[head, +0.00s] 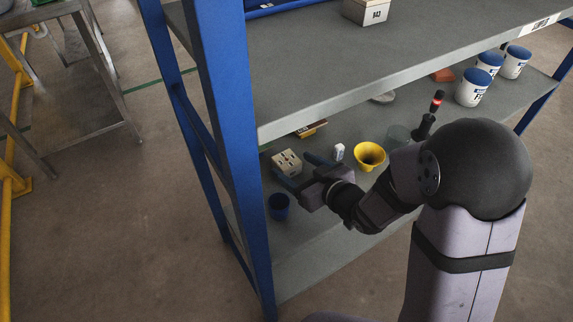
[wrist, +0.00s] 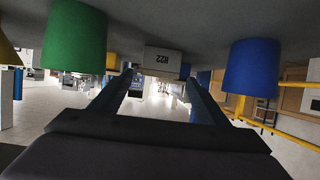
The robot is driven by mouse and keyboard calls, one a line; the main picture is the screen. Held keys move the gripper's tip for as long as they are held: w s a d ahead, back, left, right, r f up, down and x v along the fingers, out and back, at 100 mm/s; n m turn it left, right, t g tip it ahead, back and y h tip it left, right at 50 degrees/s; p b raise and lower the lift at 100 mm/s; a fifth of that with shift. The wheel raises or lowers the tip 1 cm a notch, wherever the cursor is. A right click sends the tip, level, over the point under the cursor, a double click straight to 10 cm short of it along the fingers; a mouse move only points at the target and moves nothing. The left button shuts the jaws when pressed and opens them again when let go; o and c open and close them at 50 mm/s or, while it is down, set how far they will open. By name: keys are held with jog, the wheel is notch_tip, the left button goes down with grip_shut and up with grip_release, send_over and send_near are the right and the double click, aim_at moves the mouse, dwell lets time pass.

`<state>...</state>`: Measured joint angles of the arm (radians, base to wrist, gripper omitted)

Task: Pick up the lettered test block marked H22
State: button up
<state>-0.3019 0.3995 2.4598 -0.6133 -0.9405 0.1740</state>
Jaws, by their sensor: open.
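The block marked H22 (wrist: 163,62) shows in the wrist view as a pale grey box with dark lettering, upside down in this view. It is just ahead of my gripper (wrist: 158,78), centred between the fingertips. My gripper is open and empty, with one finger on each side of the picture. In the head view my gripper (head: 301,170) reaches left over the lower shelf. A beige block with dark marks (head: 287,161) sits just beyond its fingertips; I cannot read its marking there.
A blue cup (head: 279,206) stands close left of my gripper, also in the wrist view (wrist: 251,68). A green cup (wrist: 74,40) flanks the other side. A yellow cup (head: 370,155) and small white item (head: 339,151) stand right. The upper shelf (head: 330,70) overhangs; a blue post (head: 228,130) stands left.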

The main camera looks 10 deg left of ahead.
aim_at(288, 162)
jog(key=shift+b+x, duration=0.4)
jog(key=shift+x, duration=2.1)
jog(key=shift+w, duration=0.1)
jog(key=c, duration=1.4)
jog(key=shift+r+p, duration=1.7)
jog(key=shift+r, duration=3.4)
